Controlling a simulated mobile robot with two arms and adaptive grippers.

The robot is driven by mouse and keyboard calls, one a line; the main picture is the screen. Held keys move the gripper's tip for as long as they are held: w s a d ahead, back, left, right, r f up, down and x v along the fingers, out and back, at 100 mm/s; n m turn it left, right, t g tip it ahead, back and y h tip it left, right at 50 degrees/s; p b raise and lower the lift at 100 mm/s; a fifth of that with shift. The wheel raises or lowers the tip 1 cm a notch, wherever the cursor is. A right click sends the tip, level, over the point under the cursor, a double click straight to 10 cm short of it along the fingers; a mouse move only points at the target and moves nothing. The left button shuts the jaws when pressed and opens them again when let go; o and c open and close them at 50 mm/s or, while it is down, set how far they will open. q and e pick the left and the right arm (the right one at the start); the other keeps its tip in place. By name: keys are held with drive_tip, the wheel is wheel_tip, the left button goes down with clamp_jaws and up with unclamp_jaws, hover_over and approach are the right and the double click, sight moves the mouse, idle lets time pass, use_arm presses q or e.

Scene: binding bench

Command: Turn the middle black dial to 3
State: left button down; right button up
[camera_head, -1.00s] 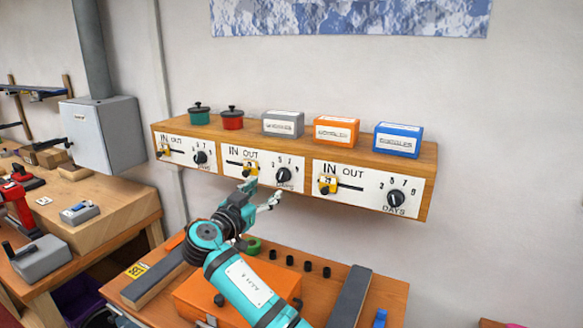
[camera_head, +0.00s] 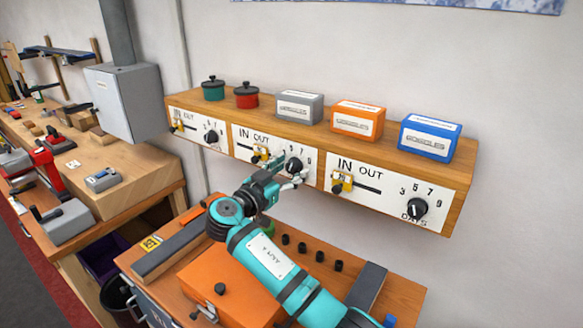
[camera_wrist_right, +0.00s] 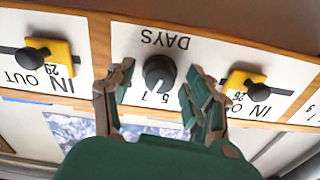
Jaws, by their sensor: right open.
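The middle black dial (camera_head: 294,166) sits on the middle white panel of the wooden shelf front, right of that panel's yellow slider tag (camera_head: 260,154). It also shows in the right wrist view (camera_wrist_right: 159,72), where the panel appears upside down with DAYS above it and numbers below. My right gripper (camera_head: 289,172) is open at the dial. In the wrist view its fingers (camera_wrist_right: 156,92) stand on either side of the dial, with a gap visible on both sides. The fingers hide part of the scale, and I cannot read the dial's setting for sure. My left gripper is not in view.
Similar black dials stand on the left panel (camera_head: 211,137) and right panel (camera_head: 417,208). Yellow slider tags flank the middle dial in the wrist view. Pots and boxes rest on the shelf (camera_head: 385,152). A bench with an orange box (camera_head: 225,285) lies below.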

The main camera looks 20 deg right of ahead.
drive_tip(key=shift+a, duration=0.1)
drive_tip(key=shift+c, duration=1)
clamp_jaws()
drive_tip(key=shift+f+n+b, duration=0.1)
drive_tip(key=shift+n+b, duration=0.4)
drive_tip(key=shift+b, duration=0.05)
drive_tip(key=shift+n+b, duration=0.65)
drive_tip(key=shift+n, duration=0.05)
drive_tip(key=shift+n+b, duration=0.55)
drive_tip(key=shift+n, duration=0.25)
drive_tip(key=shift+n+b, duration=0.3)
drive_tip(key=shift+n, duration=1.6)
drive_tip(key=n, duration=0.2)
drive_tip(key=shift+r+n, duration=0.2)
drive_tip(key=shift+n, duration=0.1)
use_arm(q)
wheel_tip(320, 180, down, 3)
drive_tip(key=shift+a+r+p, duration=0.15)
drive_tip(key=shift+p, duration=0.55)
use_arm(e)
drive_tip(key=n, duration=0.5)
drive_tip(key=shift+n, duration=0.4)
